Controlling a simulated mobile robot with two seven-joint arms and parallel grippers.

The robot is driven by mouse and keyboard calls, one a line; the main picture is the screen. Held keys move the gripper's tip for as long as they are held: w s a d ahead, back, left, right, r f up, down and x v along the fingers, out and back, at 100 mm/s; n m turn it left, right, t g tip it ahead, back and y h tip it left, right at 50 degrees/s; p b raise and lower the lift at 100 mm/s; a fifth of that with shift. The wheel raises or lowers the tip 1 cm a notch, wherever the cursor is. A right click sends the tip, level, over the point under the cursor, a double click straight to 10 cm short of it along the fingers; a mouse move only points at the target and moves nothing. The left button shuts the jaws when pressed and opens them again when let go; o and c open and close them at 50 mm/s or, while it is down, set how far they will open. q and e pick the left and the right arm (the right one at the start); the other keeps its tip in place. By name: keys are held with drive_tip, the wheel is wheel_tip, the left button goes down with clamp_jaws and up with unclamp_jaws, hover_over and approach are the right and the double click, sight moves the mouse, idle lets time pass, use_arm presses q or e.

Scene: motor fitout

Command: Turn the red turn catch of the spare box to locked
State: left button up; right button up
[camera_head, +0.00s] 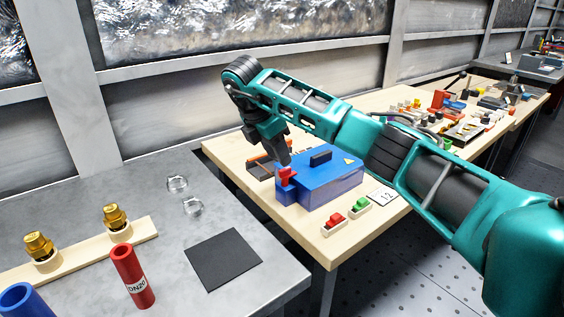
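The blue spare box (336,184) stands on the wooden bench, with a black handle (320,158) on its lid and a yellow warning label. Its red turn catch (287,177) is at the box's left end. My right gripper (284,160) points down right above the catch, its fingertips at or very near the catch's top. The fingers overlap in this view, so I cannot tell whether they grip it. The catch's exact angle is too small to read. My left gripper is not in view.
A red switch (334,220) and a green switch (361,206) sit in front of the box beside a "12" card (382,196). An orange-and-black item (262,166) lies behind the gripper. The grey table at left holds brass fittings, a red tube (132,276) and a black mat (223,260).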

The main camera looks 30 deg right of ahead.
drive_tip(key=p+v, duration=0.2)
drive_tip(key=v, duration=0.6)
drive_tip(key=shift+a+r+p, duration=0.15)
drive_tip(key=shift+r+p, duration=0.05)
drive_tip(key=shift+p, duration=0.1)
drive_tip(key=shift+s+f, duration=0.1)
